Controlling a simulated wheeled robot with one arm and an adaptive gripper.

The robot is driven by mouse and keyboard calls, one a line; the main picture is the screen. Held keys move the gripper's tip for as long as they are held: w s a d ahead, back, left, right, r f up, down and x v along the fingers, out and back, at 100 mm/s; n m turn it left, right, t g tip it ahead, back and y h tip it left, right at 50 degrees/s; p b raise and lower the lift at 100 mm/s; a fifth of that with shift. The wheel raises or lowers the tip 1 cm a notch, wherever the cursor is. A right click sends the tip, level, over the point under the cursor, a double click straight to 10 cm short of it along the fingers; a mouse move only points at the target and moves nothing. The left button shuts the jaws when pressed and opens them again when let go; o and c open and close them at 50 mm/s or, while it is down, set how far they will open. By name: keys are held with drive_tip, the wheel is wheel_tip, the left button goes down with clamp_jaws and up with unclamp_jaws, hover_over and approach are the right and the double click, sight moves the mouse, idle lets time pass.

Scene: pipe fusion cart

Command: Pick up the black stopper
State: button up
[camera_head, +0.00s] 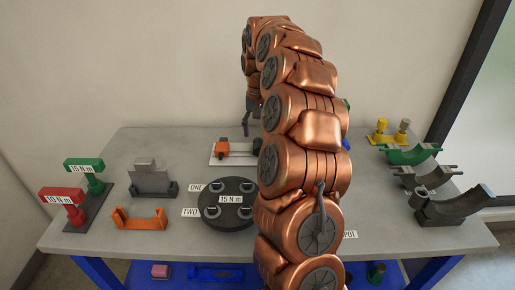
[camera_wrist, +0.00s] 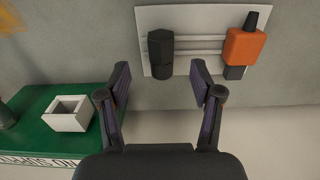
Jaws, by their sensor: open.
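A black, faceted block that looks like the stopper (camera_wrist: 160,53) is on a white plate (camera_wrist: 190,15) with rails in the wrist view. My gripper (camera_wrist: 160,78) is open, its two fingers spread to either side of the line to the black block. The block lies just beyond the fingertips, roughly centred between them, and nothing is held. An orange block with black ends (camera_wrist: 245,47) is on the same plate to the right. In the head view my gripper (camera_head: 248,126) is above the white plate (camera_head: 216,158); my arm hides part of that area.
A green box (camera_wrist: 35,130) with a hollow white square block (camera_wrist: 68,113) is at lower left in the wrist view. On the table (camera_head: 120,236) are a round black plate (camera_head: 228,215), an orange bracket (camera_head: 139,222) and curved holders (camera_head: 450,205) at right.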

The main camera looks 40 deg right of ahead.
sight(258, 144)
drive_tip(key=shift+w+f+p, duration=0.2)
drive_tip(key=shift+f+p, duration=0.75)
drive_tip(key=shift+f, duration=2.8)
clamp_jaws()
